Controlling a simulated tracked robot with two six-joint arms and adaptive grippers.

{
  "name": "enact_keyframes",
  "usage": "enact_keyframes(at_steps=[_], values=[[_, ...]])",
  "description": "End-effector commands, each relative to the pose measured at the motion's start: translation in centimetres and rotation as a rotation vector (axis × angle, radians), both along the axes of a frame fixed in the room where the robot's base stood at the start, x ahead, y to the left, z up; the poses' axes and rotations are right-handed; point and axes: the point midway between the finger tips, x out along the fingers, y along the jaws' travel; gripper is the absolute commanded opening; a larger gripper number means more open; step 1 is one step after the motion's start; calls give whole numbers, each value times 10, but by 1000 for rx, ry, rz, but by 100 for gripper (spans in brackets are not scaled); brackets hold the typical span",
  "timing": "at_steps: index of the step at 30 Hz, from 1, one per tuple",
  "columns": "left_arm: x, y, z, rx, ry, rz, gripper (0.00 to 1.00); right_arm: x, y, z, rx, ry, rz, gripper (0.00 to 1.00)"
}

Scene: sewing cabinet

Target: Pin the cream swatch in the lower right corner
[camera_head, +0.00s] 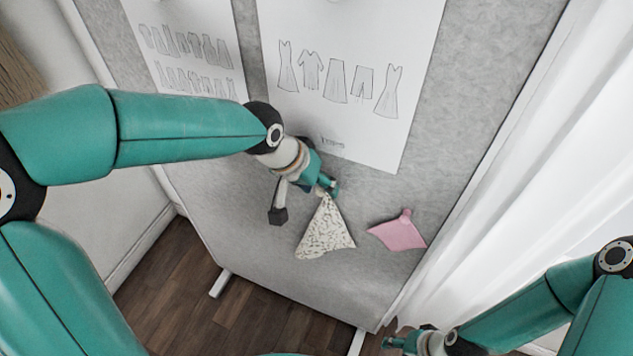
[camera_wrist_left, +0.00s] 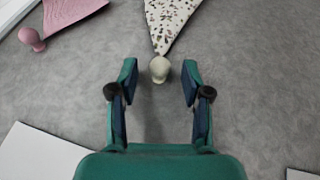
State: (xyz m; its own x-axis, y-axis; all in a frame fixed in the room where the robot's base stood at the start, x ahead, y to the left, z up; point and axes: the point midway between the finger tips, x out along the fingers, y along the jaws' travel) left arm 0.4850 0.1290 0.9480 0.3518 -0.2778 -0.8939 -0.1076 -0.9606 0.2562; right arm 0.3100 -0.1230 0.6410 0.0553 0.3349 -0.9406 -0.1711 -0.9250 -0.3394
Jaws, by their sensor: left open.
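The cream swatch (camera_head: 325,232), with a dark speckled pattern, hangs on the grey felt board from its top corner and also shows at the top of the left wrist view (camera_wrist_left: 170,20). A cream round-headed pin (camera_wrist_left: 159,69) sits at that corner. My left gripper (camera_wrist_left: 160,72) is open, with a finger on either side of the pin head and gaps between; in the head view the gripper (camera_head: 328,188) is at the swatch's top corner, hiding the pin. My right gripper (camera_head: 400,342) is low at the right, away from the swatch, its jaws unclear.
A pink swatch (camera_head: 398,235) with a pink pin (camera_head: 406,214) hangs to the right of the cream one. A white poster of garment drawings (camera_head: 345,110) is above, another (camera_head: 180,50) to its left. The lower felt board (camera_head: 275,275) is bare. A white curtain (camera_head: 530,170) is at right.

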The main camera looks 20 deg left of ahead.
Motion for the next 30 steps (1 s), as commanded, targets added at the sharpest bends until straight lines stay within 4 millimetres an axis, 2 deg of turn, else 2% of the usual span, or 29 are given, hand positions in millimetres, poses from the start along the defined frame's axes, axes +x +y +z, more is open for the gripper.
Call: enact_keyframes(at_steps=[4, 8, 15, 21, 26, 30], values=[[-2, 2, 6, 0, -1, 0, 48, 0, 0, 1, 0, 0, 0, 48], [-7, 6, 22, -1, -4, 0, 48, 0, 0, 1, 0, 0, 0, 48], [-24, 20, 65, -2, -7, 1, 48, 0, 0, 1, 0, 0, 0, 48], [-36, 29, 94, -1, -4, 0, 48, 0, 0, 0, 0, 0, 0, 48], [-41, 32, 105, -1, -2, -1, 48, 0, 0, 0, 0, 0, 0, 48], [-42, 36, 106, 0, 3, 6, 48, 0, 0, 1, 0, 0, 0, 48]])
